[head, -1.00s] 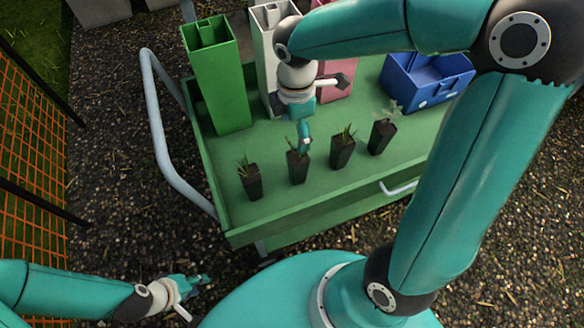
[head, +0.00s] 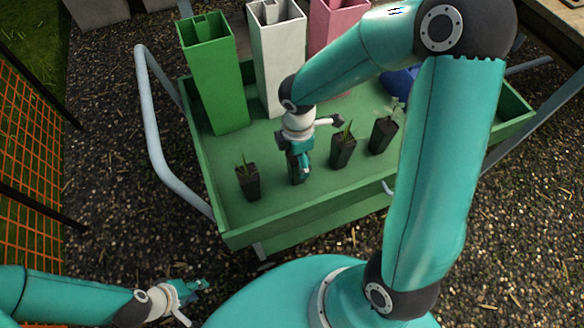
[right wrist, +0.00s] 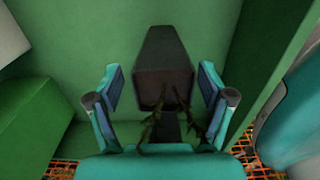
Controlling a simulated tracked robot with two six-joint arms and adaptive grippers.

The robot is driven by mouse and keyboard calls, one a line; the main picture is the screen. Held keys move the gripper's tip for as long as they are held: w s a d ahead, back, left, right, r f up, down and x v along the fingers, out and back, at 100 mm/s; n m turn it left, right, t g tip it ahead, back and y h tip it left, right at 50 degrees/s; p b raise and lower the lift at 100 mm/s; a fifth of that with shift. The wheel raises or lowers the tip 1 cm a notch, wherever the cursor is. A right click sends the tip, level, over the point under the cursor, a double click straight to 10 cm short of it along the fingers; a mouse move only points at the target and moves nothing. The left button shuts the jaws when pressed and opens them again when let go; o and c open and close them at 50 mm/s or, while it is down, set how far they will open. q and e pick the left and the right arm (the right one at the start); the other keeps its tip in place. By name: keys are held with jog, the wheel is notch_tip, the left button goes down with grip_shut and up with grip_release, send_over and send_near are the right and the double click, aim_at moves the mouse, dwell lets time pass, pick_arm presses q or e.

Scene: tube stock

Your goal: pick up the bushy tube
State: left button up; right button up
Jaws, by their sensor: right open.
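Several dark square tubes with seedlings stand in a row on the green cart. They are the left-end tube (head: 249,183), the second tube (head: 294,178), the third tube (head: 343,151) and the right-end tube (head: 383,136), whose plant looks paler and leafier. I cannot tell for sure which one is the bushy tube. My right gripper (head: 301,165) is over the second tube and partly hides it. In the right wrist view, this tube (right wrist: 164,58) and its thin stems lie between the open fingers, not gripped. My left gripper (head: 196,295) is low at the left, away from the cart.
The cart tray (head: 300,211) has a raised rim. Tall green (head: 216,85), white (head: 279,60) and pink (head: 336,25) containers stand behind the tubes. A blue crate (head: 401,80) is mostly hidden by my right arm. A grey handle (head: 152,130) is at the left.

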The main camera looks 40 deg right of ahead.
jog(key=c, duration=1.4)
jog(key=shift+r, duration=0.1)
